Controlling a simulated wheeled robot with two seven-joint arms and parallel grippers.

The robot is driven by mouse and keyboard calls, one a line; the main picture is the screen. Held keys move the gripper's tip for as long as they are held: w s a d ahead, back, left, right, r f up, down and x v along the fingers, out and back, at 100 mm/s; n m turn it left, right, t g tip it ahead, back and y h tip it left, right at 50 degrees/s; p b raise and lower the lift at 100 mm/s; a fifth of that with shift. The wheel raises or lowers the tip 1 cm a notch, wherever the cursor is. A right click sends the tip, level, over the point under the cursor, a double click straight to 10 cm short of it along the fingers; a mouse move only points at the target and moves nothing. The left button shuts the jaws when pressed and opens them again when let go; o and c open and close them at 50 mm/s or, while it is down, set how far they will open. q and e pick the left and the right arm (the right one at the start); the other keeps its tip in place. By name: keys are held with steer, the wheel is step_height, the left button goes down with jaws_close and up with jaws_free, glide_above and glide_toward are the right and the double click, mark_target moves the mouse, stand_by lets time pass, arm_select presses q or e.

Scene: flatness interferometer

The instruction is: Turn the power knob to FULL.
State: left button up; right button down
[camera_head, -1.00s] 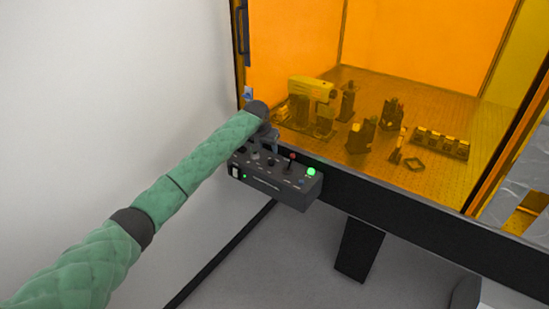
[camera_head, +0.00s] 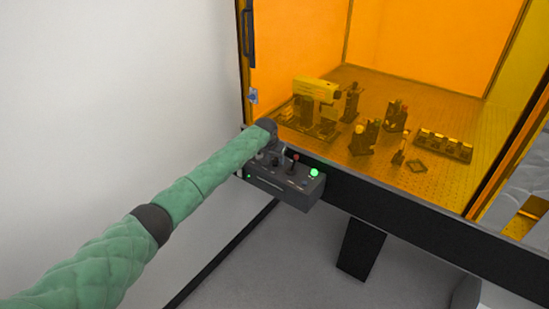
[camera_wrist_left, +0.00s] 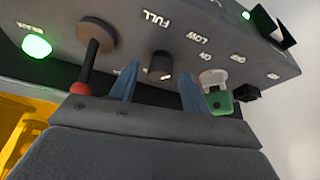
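The dark power knob (camera_wrist_left: 160,66) shows in the left wrist view, on the grey control box below the printed words FULL and LOW. Its pointer direction is too unclear to read. My left gripper (camera_wrist_left: 159,74) has its two blue fingers apart, one on each side of the knob. I cannot tell whether they touch it. In the head view the left gripper (camera_head: 274,151) is over the left part of the control box (camera_head: 290,193), and my wrist partly hides the controls there. My right gripper is in neither view.
A red-tipped lever (camera_wrist_left: 88,66) stands close beside one finger, a green and white key switch (camera_wrist_left: 216,92) beside the other. A lit green button (camera_head: 314,173) is at the box's right end. The amber enclosure (camera_head: 290,50) rises behind, with optics inside.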

arm_select(q)
steer(key=c, duration=0.9)
steer(key=shift+o, duration=0.2)
